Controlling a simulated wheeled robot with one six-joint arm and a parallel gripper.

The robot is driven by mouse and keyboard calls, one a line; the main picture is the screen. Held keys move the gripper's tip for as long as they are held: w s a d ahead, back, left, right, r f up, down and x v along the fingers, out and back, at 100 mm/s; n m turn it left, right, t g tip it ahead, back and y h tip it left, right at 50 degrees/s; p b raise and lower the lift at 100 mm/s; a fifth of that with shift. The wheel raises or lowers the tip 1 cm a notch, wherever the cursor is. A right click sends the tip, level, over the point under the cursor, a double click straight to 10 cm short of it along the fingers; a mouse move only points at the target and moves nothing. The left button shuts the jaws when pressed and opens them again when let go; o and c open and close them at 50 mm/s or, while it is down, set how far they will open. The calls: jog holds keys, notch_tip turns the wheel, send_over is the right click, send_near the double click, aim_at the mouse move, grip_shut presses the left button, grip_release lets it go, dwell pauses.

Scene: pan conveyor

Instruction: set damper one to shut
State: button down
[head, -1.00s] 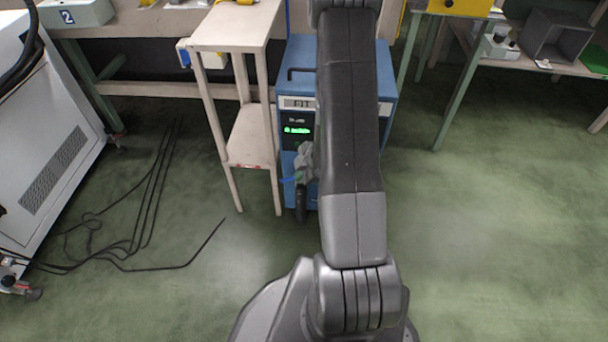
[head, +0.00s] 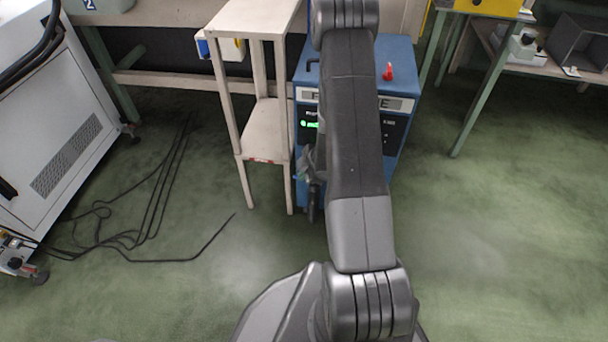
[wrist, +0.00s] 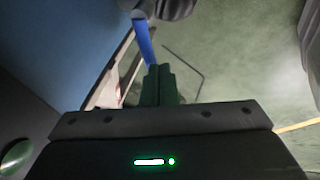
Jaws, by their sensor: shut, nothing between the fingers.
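I cannot make out damper one in either view. A box marked 2 (head: 98,5) is cut off by the top left edge of the head view. In the wrist view the two dark fingers of my gripper (wrist: 158,84) are together with nothing between them. A blue strip (wrist: 144,40) shows just beyond the fingertips; I cannot tell whether they touch it. In the head view my arm runs up the middle and hides part of the blue cabinet (head: 305,75).
The blue cabinet has a red part (head: 388,72) on top. A pale stand (head: 265,130) is left of it. A white cabinet (head: 50,130) and black cables (head: 150,215) are at left, a bench with a grey bin (head: 580,45) at right. The floor at right is clear.

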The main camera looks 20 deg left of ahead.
jog(key=shift+w+a+m+t+p, duration=0.3)
jog(key=shift+w+a+m, duration=0.35)
jog(key=shift+a+m, duration=0.15)
jog(key=shift+s+d, duration=0.1)
jog(key=shift+d, duration=0.05)
